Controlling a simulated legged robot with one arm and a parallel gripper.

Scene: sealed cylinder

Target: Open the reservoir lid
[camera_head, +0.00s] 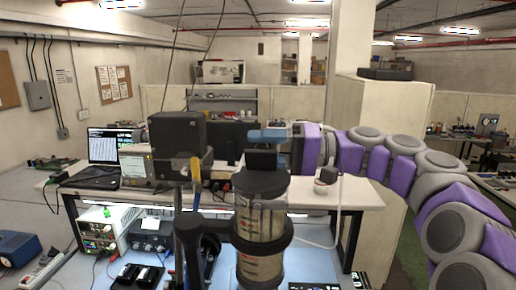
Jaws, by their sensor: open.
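The reservoir is an upright clear cylinder (261,222) with pale contents and dark bands, standing in the front centre. Its dark round lid (262,183) sits on top, with a black block-like knob (261,159) standing up from it. The lid looks seated on the cylinder. My gripper (256,135) comes in from the right, blue-grey, and appears just above the knob in the picture. It is open and holds nothing that I can see. I cannot tell how far it is from the knob in depth.
A black box-like device (177,142) on a dark post stands left of the reservoir, with a yellow part beside it. A workbench (345,194) behind carries an open laptop (104,147) and instruments. A white hose hangs right of the reservoir. Electronics (100,226) lie below at left.

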